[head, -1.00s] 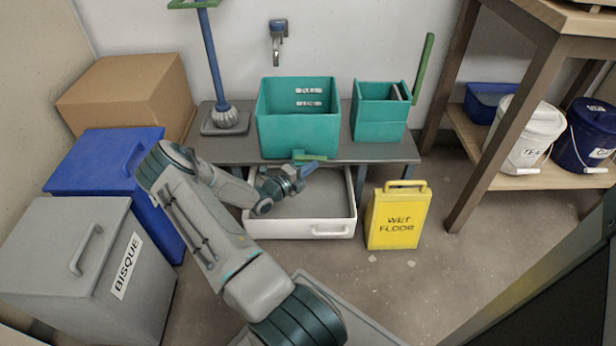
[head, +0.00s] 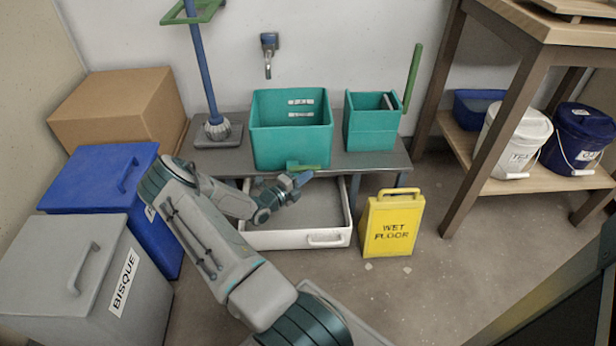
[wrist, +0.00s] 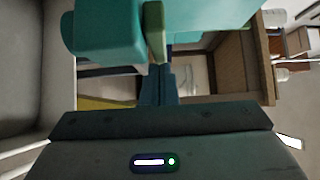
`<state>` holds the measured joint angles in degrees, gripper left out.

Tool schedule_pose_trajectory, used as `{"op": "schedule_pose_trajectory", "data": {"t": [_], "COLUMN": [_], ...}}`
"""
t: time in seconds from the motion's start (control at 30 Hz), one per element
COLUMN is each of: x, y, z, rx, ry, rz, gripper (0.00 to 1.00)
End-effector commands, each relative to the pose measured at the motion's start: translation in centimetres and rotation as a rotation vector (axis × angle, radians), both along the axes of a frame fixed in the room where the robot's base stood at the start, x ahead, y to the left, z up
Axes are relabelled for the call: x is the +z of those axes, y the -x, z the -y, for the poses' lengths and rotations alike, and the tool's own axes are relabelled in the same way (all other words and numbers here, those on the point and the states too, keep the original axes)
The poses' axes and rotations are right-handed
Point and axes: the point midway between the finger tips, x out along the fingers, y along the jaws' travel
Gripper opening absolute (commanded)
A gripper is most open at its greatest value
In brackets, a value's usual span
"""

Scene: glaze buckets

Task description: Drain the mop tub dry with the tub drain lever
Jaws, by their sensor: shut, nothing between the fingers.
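The teal mop tub (head: 291,147) stands upright on a grey bench, with two white labels on its inner back wall. I cannot tell the water level inside. The green drain lever (head: 304,168) sits low on the tub's front and points sideways to the right. My gripper (head: 303,179) is shut and empty, just below and in front of the lever. In the wrist view the lever (wrist: 155,32) stands just beyond the shut fingers (wrist: 158,82), beside the teal tub (wrist: 105,40). I cannot tell whether they touch.
A white tray (head: 290,239) lies under the bench. A yellow wet-floor sign (head: 390,225) stands to its right. A smaller teal container (head: 370,130) and a blue-poled stand (head: 207,80) flank the tub.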

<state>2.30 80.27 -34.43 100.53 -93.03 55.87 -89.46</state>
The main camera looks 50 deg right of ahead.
Motion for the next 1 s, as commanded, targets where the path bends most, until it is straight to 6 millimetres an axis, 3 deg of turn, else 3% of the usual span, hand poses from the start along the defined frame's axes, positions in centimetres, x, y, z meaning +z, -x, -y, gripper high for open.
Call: {"op": "schedule_pose_trajectory", "data": {"t": [0.1, 0.27, 0.43, 0.7, 0.83, 1.0], "x": [0.5, 0.8, 0.9, 0.5, 0.3, 0.2], "y": [-0.3, 0.4, 2.3, 1.8, 1.8, 1.9], "z": [0.6, -0.3, -2.9, -9.6, -11.6, -12.7], "rx": [0.007, 0.004, -0.002, 0.006, 0.005, 0.001], "ry": [0.008, 0.007, 0.004, 0.002, 0.002, 0.003], "rz": [0.004, 0.001, -0.004, 0.001, 0.001, 0.001], "gripper": [0.0, 0.0, 0.0, 0.0, 0.0, 0.0]}}
